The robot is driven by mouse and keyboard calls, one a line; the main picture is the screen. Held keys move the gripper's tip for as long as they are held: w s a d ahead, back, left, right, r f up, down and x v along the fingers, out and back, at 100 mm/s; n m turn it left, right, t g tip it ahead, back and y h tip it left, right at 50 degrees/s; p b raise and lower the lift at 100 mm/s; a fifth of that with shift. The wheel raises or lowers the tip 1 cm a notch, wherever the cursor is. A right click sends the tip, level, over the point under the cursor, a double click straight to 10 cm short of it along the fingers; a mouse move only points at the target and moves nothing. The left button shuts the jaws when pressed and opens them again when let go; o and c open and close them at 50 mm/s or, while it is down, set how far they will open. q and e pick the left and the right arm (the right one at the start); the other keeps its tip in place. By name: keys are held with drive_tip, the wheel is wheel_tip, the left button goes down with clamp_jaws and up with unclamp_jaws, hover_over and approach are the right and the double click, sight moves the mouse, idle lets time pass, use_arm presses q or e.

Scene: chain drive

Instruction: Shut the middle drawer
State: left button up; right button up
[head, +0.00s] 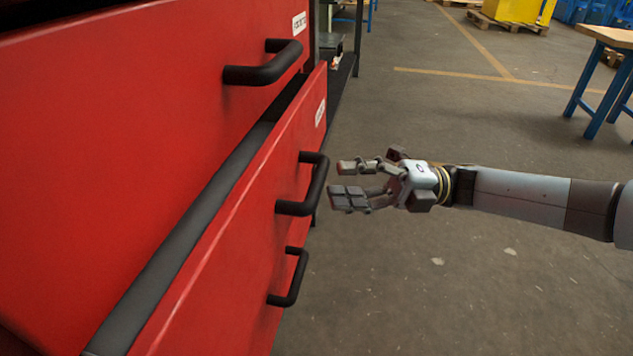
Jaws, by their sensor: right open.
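The red middle drawer (240,240) is pulled out part way, and its dark inner edge shows along the top behind its front. Its black handle (318,184) sticks out to the right. My right gripper (341,183) is open and empty, just right of that handle, with its fingers pointing left toward it. A narrow gap seems to lie between the fingertips and the handle. My left gripper is not in view.
The red upper drawer (130,130) with a black handle (265,66) stands above, further back than the middle one. A lower black handle (290,279) shows beneath. A wooden-topped bench (612,36) with blue legs stands at the upper right. Open grey floor lies right of the cabinet.

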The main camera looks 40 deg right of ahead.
sight(317, 177)
drive_tip(key=x, duration=0.5)
drive_tip(key=shift+b, duration=0.3)
drive_tip(key=shift+c, duration=0.3)
clamp_jaws()
